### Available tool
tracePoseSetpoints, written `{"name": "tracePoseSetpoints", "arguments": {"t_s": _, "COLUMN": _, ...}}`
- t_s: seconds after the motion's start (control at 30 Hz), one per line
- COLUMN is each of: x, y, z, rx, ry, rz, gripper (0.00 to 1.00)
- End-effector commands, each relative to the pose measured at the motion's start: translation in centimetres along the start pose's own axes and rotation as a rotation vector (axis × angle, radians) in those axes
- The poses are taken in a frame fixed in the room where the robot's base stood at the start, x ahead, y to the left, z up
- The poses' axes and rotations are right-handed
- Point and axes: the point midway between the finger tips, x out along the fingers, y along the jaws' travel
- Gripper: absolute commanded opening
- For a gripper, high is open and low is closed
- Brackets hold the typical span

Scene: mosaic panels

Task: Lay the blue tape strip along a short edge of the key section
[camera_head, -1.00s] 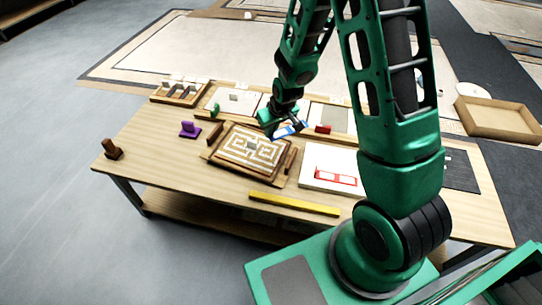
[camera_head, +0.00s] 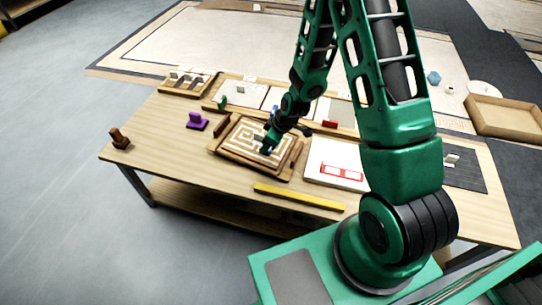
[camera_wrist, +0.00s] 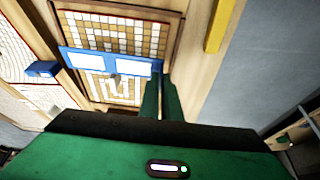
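The key section (camera_head: 236,138) is a tan and white mosaic panel with a maze-like key pattern in a brown wooden frame. It fills the upper left of the wrist view (camera_wrist: 110,28). My gripper (camera_head: 268,145) is low over the panel's right part. In the wrist view its two green fingers (camera_wrist: 161,78) are close together at the strip's right end and appear shut on it. I cannot tell whether the strip touches the panel. My arm mostly hides it in the head view.
A small grey piece (camera_wrist: 115,80) stands beside the strip. A small blue block (camera_wrist: 42,69) is left of the panel. A yellow bar (camera_head: 298,197) lies at the table's front. A white panel with a red outline (camera_head: 325,152) is to the right, a purple piece (camera_head: 195,121) to the left.

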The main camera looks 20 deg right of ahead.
Motion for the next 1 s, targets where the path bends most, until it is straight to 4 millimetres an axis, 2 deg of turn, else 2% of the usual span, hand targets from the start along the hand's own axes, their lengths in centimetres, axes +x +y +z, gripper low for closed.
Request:
{"name": "tracePoseSetpoints", "arguments": {"t_s": 0.1, "x": 0.4, "y": 0.9, "z": 1.6, "rx": 0.004, "ry": -0.002, "rz": -0.001, "gripper": 0.00}}
{"name": "tracePoseSetpoints", "arguments": {"t_s": 0.27, "x": 0.7, "y": 1.3, "z": 2.4, "rx": 0.001, "ry": 0.000, "rz": 0.000, "gripper": 0.00}}
{"name": "tracePoseSetpoints", "arguments": {"t_s": 0.5, "x": 3.2, "y": 1.2, "z": 3.5, "rx": 0.000, "ry": -0.003, "rz": -0.003, "gripper": 0.00}}
{"name": "tracePoseSetpoints", "arguments": {"t_s": 0.67, "x": 4.3, "y": 1.2, "z": 3.7, "rx": -0.002, "ry": 0.000, "rz": -0.001, "gripper": 0.00}}
{"name": "tracePoseSetpoints", "arguments": {"t_s": 0.93, "x": 4.3, "y": 1.2, "z": 3.8, "rx": -0.002, "ry": 0.000, "rz": -0.001, "gripper": 0.00}}
{"name": "tracePoseSetpoints", "arguments": {"t_s": 1.0, "x": 4.3, "y": 1.2, "z": 3.8, "rx": -0.002, "ry": 0.000, "rz": -0.001, "gripper": 0.18}}
